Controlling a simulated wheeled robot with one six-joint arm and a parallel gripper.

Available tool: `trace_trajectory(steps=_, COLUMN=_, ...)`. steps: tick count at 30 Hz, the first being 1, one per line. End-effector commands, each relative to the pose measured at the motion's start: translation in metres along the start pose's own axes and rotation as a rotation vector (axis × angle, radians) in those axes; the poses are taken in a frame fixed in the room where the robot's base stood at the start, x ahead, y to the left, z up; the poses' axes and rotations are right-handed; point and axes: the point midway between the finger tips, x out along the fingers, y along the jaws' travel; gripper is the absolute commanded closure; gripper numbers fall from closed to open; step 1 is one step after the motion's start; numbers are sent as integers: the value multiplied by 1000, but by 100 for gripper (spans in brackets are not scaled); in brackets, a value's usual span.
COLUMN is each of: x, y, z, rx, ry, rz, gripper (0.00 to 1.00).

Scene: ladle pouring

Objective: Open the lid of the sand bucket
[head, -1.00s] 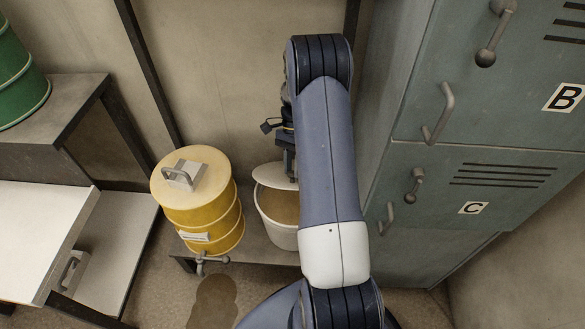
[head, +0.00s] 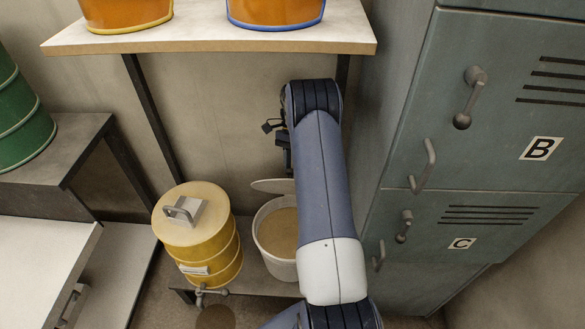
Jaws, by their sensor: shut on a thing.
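The sand bucket (head: 273,258) is a white tub on the low shelf, with tan sand (head: 279,232) showing inside. Its pale lid (head: 268,186) is above and behind the bucket's back rim, and the opening is largely uncovered. My gripper (head: 288,168) is at the lid, shut on it. My arm hides the fingertips in part, the lid's right part and the bucket's right side. The exact contact between fingers and lid is hidden.
A yellow drum (head: 210,250) with a top handle and a tap stands left of the bucket. Grey-green lockers (head: 455,120) stand close on the right. An upper shelf (head: 200,41) holds orange containers (head: 275,10). A green drum (head: 18,125) is at far left.

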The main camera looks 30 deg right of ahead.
Motion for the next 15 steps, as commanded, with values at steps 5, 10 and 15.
trace_trajectory(steps=5, x=5, y=-7, z=-1, rx=-4, ry=3, rz=-10, gripper=100)
trace_trajectory(steps=10, x=6, y=-7, z=0, rx=-4, ry=1, rz=-10, gripper=100)
trace_trajectory(steps=15, x=5, y=-7, z=0, rx=-4, ry=2, rz=-10, gripper=62)
